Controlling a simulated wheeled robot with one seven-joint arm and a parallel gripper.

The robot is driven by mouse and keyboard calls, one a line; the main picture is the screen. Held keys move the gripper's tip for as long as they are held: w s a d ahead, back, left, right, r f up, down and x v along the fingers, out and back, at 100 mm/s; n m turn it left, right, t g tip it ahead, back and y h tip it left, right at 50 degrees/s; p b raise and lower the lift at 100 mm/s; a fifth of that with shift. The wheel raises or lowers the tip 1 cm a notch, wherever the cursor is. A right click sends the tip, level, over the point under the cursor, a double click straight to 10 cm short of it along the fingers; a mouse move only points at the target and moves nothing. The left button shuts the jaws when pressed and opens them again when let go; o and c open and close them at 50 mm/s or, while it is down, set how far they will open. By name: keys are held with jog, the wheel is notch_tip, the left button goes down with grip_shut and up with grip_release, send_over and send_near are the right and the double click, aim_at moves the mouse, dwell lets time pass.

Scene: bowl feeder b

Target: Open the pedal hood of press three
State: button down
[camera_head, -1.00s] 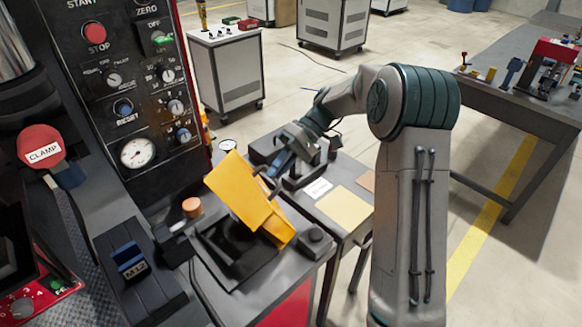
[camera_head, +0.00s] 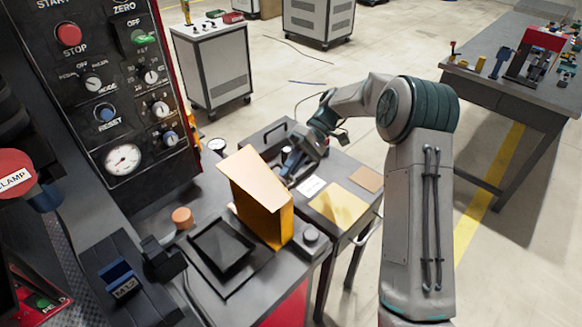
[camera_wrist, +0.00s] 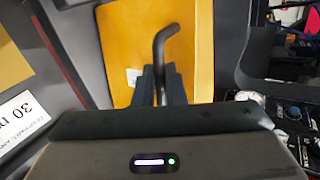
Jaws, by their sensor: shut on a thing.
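The yellow pedal hood (camera_head: 262,205) stands swung up on the bench in the head view, at the right edge of a black pedal tray (camera_head: 221,248). The tray is uncovered. My gripper (camera_head: 289,180) is at the hood's far right side, its fingertips partly hidden behind the hood. In the wrist view the hood (camera_wrist: 122,45) fills the upper middle, and a dark bent handle (camera_wrist: 160,48) runs down between my fingers (camera_wrist: 162,88). The fingers are shut on this handle.
A control panel (camera_head: 108,100) with knobs and a gauge rises at the left. A label and a yellow plate (camera_head: 340,206) lie on the adjoining surface. A bench (camera_head: 520,85) stands at right.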

jog(key=shift+s+a+f, duration=0.1)
jog(key=shift+s+f, duration=0.05)
jog(key=shift+f, duration=0.1)
jog(key=c, duration=1.5)
grip_release()
jog(key=shift+a+r, duration=0.1)
jog(key=shift+a, duration=0.05)
jog(key=shift+d+r, duration=0.1)
jog(key=shift+d, duration=0.1)
jog(key=p+v, duration=0.2)
jog(key=v, duration=1.1)
jog(key=shift+w, duration=0.3)
jog(key=shift+d+r, duration=0.1)
jog(key=shift+d, duration=0.05)
